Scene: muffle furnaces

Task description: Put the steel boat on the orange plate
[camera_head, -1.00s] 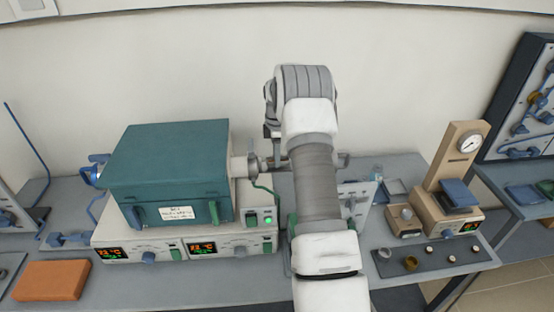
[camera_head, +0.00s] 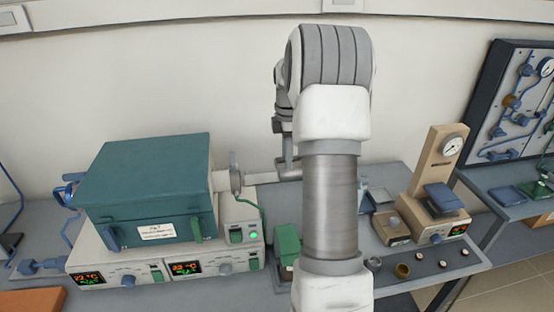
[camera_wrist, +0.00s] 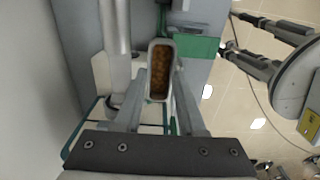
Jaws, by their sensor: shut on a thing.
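The steel boat (camera_wrist: 161,68) is a narrow grey trough with brown grainy contents. In the wrist view my gripper (camera_wrist: 160,98) is shut on it, with one finger on each long side. In the head view my arm hides the boat and most of the gripper. The orange plate (camera_head: 33,301) lies on the bench at the lower left of the head view, cut off by the frame. The gripper is well to the right of the plate and above the bench.
A teal tube furnace (camera_head: 150,190) on a control base (camera_head: 165,255) stands between my arm and the plate. Its pale tube (camera_head: 262,178) sticks out right, towards my arm. A beige gauge stand (camera_head: 440,175) and a dark tray (camera_head: 432,262) with small cups are at right.

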